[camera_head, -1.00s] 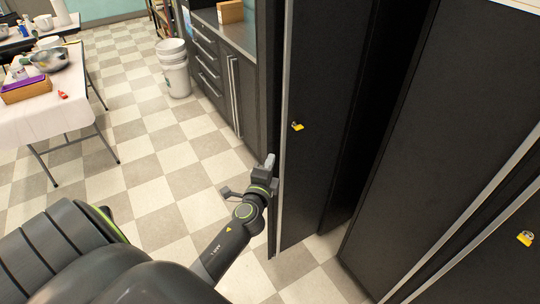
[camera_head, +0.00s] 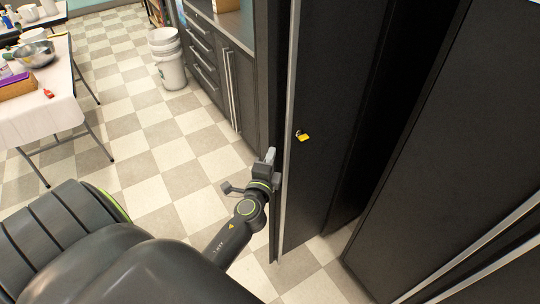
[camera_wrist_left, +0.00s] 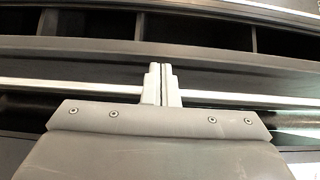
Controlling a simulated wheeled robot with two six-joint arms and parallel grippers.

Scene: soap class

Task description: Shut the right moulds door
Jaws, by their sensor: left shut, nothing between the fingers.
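A tall black cabinet door (camera_head: 335,85) stands open, its silver bar (camera_head: 290,110) along the near-left edge. A yellow padlock (camera_head: 302,136) is on its face. I cannot tell for sure that it is the right moulds door. My left gripper (camera_head: 270,155) is shut and empty at the left side of this door's edge. In the left wrist view its fingertips (camera_wrist_left: 162,72) overlap a long silver bar (camera_wrist_left: 235,98) that runs across the picture; whether they touch is unclear. My right gripper is not in view.
Another large black door panel (camera_head: 440,160) with silver bars stands at right, a dark gap between. Behind the gripper are a grey drawer cabinet (camera_head: 203,60) and white buckets (camera_head: 170,66). A white-covered table (camera_head: 50,110) is at left. Checkered floor (camera_head: 150,150) is clear between.

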